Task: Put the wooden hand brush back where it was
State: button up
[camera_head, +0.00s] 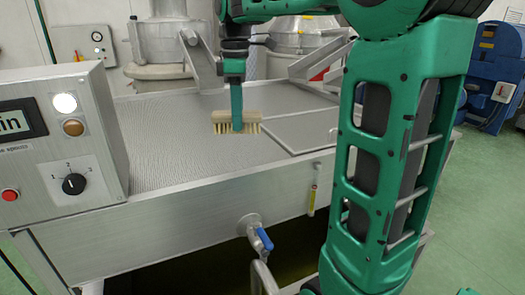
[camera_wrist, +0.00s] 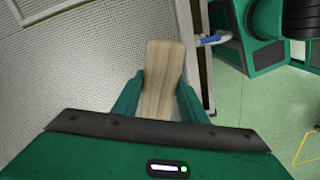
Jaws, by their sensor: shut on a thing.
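The wooden hand brush (camera_head: 222,117) is a pale wooden block with light bristles pointing down. My gripper (camera_head: 237,122) is shut on the middle of it and holds it level over the textured metal top of the machine (camera_head: 165,150). I cannot tell whether the bristles touch that top. In the wrist view the brush (camera_wrist: 161,75) shows as a long wooden back between the two green fingers of my gripper (camera_wrist: 160,98). The bristles are hidden there.
A control panel (camera_head: 50,135) with a knob and lamps stands at the left. A flat lid (camera_head: 310,130) lies right of the brush. A blue-handled valve (camera_head: 262,236) sticks out in front. Metal chutes (camera_head: 203,62) stand behind. Much of the textured top is clear.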

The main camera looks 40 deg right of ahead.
send_over(265, 152)
notch_tip(265, 152, down, 7)
jog(key=shift+d, duration=0.1)
jog(key=shift+f, duration=2)
jog(key=shift+f, duration=0.1)
jog(key=o, duration=1.1)
jog(key=shift+w, duration=0.1)
notch_tip(265, 152, up, 12)
jog(key=s+a+f+m, duration=0.3)
jog(key=s+f+m, duration=0.5)
jog(key=s, duration=0.6)
jog(key=s+a+f+m, duration=0.4)
jog(key=s+f+m, duration=0.5)
jog(key=s, duration=0.5)
notch_tip(265, 152, down, 3)
jog(key=shift+s+a+r, duration=0.15)
jog(key=shift+s+a, duration=0.1)
jog(key=shift+s, duration=0.15)
